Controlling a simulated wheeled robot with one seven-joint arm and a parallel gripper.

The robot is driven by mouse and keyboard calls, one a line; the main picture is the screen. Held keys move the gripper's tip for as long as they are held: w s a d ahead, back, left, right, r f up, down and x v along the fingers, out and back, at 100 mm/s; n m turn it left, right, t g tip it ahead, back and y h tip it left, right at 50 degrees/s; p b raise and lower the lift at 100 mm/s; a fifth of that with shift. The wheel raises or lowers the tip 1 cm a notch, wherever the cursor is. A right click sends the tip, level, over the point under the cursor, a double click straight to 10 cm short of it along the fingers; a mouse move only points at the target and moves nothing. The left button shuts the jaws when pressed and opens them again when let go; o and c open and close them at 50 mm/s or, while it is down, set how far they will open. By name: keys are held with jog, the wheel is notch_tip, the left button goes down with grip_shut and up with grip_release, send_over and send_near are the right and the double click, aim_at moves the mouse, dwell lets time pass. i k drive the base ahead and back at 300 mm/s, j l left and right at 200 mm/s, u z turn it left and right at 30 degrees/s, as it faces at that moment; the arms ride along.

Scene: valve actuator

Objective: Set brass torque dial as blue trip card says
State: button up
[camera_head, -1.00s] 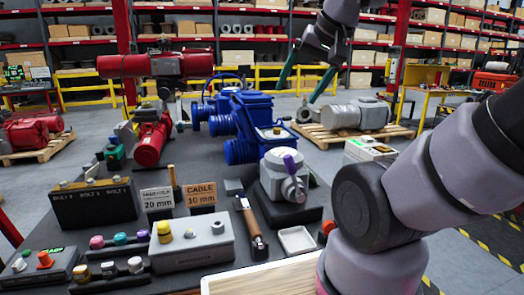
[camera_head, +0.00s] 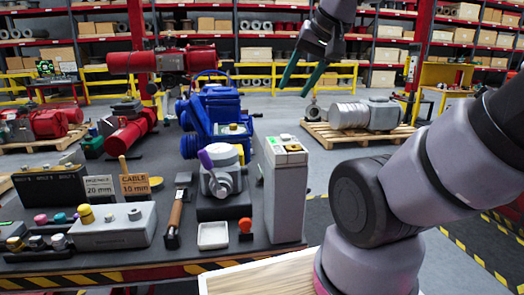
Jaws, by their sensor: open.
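A blue valve actuator (camera_head: 207,112) stands on the dark bench. A small brass-coloured round part (camera_head: 235,128) shows on its near top and may be the torque dial; its markings are too small to read. No blue card can be made out. A white card (camera_head: 99,187) reading 20 mm and an orange card (camera_head: 135,186) reading CABLE 10 mm stand at the bench's left. My gripper (camera_head: 301,80) hangs in the air above and to the right of the actuator. Its two green fingers are apart, with nothing between them.
A grey valve with a purple lever (camera_head: 221,172) stands before the actuator. A tall grey box (camera_head: 285,190) is at its right. A wooden-handled tool (camera_head: 174,217), a white tray (camera_head: 213,235) and a knobbed grey box (camera_head: 112,228) lie in front. Red actuators (camera_head: 130,134) are at left.

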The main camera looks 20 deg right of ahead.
aim_at(233, 127)
jog(key=l+u, duration=0.15)
jog(key=l, duration=0.4)
jog(key=k+l+u, duration=0.15)
jog(key=l, duration=0.4)
jog(key=l+u, duration=0.15)
jog(key=l, duration=0.4)
jog(key=k+l+u, duration=0.15)
jog(key=l, duration=0.35)
jog(key=i+l+u, duration=0.1)
jog(key=l+u, duration=0.15)
jog(key=l, duration=0.45)
jog(key=l+u, duration=0.25)
jog(key=l, duration=0.45)
jog(key=i+l, duration=0.2)
jog(key=l, duration=0.2)
jog(key=i+l+u, duration=0.1)
jog(key=l, duration=0.25)
jog(key=i+l+u, duration=0.1)
jog(key=i+l, duration=0.2)
jog(key=l, duration=0.1)
